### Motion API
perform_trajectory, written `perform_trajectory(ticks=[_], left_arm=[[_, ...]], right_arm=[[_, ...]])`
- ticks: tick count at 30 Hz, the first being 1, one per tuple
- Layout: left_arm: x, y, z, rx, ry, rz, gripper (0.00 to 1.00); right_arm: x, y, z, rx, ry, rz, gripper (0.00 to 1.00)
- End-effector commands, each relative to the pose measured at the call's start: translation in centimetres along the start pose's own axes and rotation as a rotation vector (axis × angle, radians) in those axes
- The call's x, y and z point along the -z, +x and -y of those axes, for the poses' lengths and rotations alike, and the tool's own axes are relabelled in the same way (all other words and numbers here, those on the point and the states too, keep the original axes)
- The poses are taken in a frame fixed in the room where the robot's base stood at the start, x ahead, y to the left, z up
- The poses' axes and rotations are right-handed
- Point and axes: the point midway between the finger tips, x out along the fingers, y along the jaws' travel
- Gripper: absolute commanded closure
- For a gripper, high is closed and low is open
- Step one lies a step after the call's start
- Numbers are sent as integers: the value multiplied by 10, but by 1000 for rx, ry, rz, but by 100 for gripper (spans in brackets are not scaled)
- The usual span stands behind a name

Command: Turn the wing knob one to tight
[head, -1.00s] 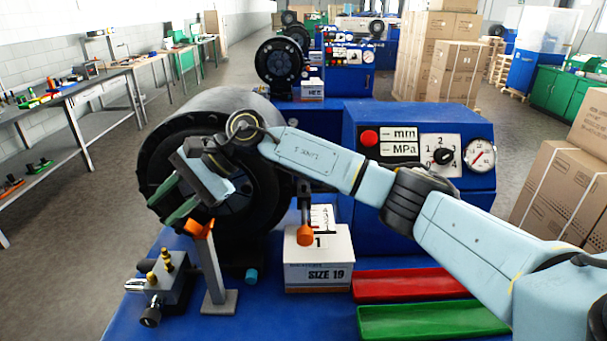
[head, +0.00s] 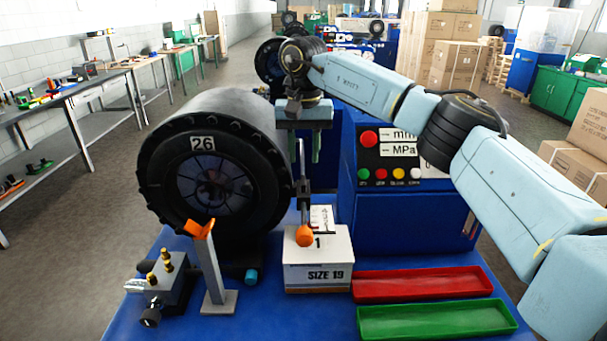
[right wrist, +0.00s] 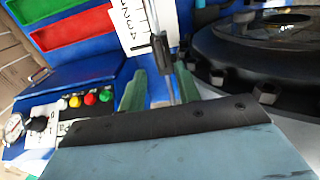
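No part is clearly recognisable as wing knob one. A small grey valve block (head: 172,285) at the front left of the blue bench carries a black knob (head: 150,317) and brass fittings; its tightness cannot be told. A lever with an orange ball (head: 304,236) hangs before a plate marked 1. My right gripper (head: 309,155) points down between the black crimper head and the blue control box, above the size box. Its green fingers are apart, and the right wrist view shows them (right wrist: 160,88) with the lever's rod appearing between them. Contact cannot be told. My left gripper is out of view.
The crimper head (head: 190,140) marked 26 stands at left. A white SIZE 19 box (head: 318,277), a red tray (head: 422,285) and a green tray (head: 437,320) lie in front. An orange-topped stand (head: 213,270) is by the valve block. The control box (head: 415,215) is at right.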

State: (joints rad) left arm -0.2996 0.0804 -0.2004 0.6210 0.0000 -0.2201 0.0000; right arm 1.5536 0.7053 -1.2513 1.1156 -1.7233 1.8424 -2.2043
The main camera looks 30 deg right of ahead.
Motion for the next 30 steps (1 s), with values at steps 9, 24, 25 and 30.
perform_trajectory(ticks=[9, 24, 25, 30], left_arm=[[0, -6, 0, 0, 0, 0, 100], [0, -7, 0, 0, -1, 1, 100], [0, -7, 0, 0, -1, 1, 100], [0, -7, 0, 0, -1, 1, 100]], right_arm=[[-1, 51, 0, 1, 0, 2, 67], [0, 61, 0, 2, 0, 0, 76], [0, 61, 0, 2, 0, 0, 80], [0, 61, 0, 2, 0, 0, 100]])
